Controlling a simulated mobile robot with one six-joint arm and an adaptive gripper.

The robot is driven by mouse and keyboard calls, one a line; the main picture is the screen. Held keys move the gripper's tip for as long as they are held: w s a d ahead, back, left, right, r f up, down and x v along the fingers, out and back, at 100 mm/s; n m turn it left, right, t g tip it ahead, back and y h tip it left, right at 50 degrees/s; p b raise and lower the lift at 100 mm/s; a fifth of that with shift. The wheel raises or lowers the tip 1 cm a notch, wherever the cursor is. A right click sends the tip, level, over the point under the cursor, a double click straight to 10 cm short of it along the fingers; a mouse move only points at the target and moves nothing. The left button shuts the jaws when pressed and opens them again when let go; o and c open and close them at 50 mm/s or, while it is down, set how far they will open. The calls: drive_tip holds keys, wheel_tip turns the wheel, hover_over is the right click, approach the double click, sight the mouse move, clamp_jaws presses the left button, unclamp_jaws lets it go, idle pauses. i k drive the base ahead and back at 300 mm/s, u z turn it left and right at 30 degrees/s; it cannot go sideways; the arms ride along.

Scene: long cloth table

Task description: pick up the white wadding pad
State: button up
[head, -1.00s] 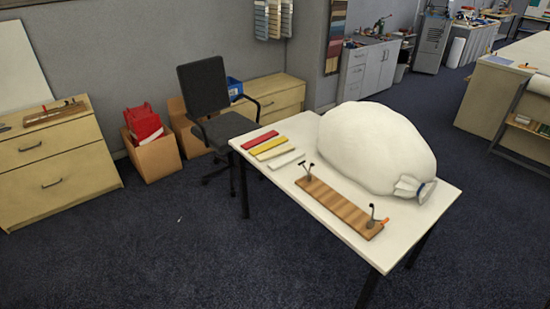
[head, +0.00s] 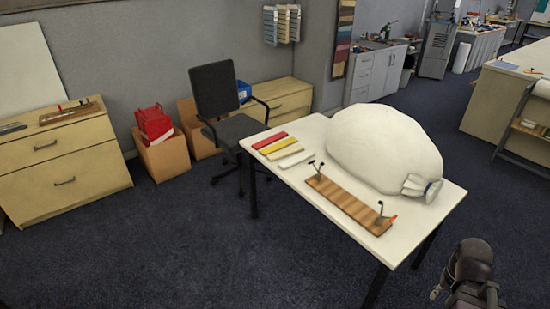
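A flat white pad (head: 296,159), which looks like the white wadding pad, lies on the white table (head: 300,184). It is at the near end of a row with a yellow pad (head: 282,149) and a red pad (head: 270,140). The dark end of my arm with my gripper (head: 468,285) shows at the lower right edge, beyond the table's near right corner and well away from the pads. Its fingers cannot be made out clearly.
A large white tied sack (head: 385,145) fills the table's back right. A striped wooden board (head: 347,203) with upright dark fittings lies along the front edge. An office chair (head: 213,92) stands behind the table's left end. Floor is open at the front left.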

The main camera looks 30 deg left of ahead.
sight(299, 158)
drive_tip(key=u, duration=1.05)
drive_tip(key=k, duration=0.95)
drive_tip(key=z, duration=0.05)
drive_tip(key=i, duration=0.85)
drive_tip(key=u, duration=0.05)
